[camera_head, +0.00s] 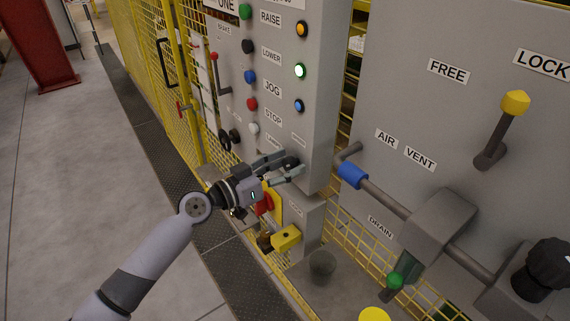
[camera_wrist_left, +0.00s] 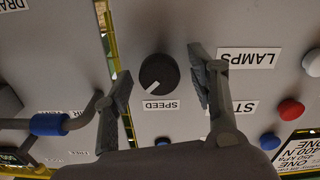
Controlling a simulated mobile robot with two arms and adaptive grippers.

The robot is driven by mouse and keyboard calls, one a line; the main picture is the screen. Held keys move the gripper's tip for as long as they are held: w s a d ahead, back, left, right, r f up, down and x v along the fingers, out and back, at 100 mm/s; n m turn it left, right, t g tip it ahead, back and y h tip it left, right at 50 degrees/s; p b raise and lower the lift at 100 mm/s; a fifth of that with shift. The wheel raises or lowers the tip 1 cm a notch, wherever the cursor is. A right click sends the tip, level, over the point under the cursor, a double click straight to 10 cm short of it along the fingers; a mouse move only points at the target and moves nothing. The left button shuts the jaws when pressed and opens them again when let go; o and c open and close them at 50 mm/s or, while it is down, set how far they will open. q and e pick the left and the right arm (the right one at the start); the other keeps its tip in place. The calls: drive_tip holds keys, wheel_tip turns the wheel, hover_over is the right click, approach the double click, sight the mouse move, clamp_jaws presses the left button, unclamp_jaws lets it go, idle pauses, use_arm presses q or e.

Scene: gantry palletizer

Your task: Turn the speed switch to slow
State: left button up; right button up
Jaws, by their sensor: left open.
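The speed switch (camera_wrist_left: 158,74) is a round black knob with a white pointer line, on a grey panel above an upside-down SPEED label (camera_wrist_left: 160,104) in the left wrist view. Its pointer slants to the lower left there. My left gripper (camera_wrist_left: 160,68) is open, with one finger on each side of the knob. I cannot tell whether the fingers touch it. In the head view my left gripper (camera_head: 286,166) is at the lower part of the button panel, and the dark knob (camera_head: 291,163) shows partly between its fingers. No slow marking is readable. My right gripper is not in view.
Several coloured buttons and lamps (camera_head: 300,71) run up the panel above. A blue-banded pipe handle (camera_head: 352,174) juts out close to the right of the gripper. A red switch and a yellow padlock (camera_head: 286,238) sit below. Yellow mesh fence (camera_head: 150,70) stands left.

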use_arm(q)
drive_tip(key=shift+c, duration=0.3)
drive_tip(key=c, duration=1.1)
drive_tip(key=shift+n, duration=0.6)
drive_tip(key=n+b, duration=0.1)
drive_tip(key=n, duration=0.2)
drive_tip(key=shift+w+a+n, duration=0.1)
drive_tip(key=shift+n, duration=2.3)
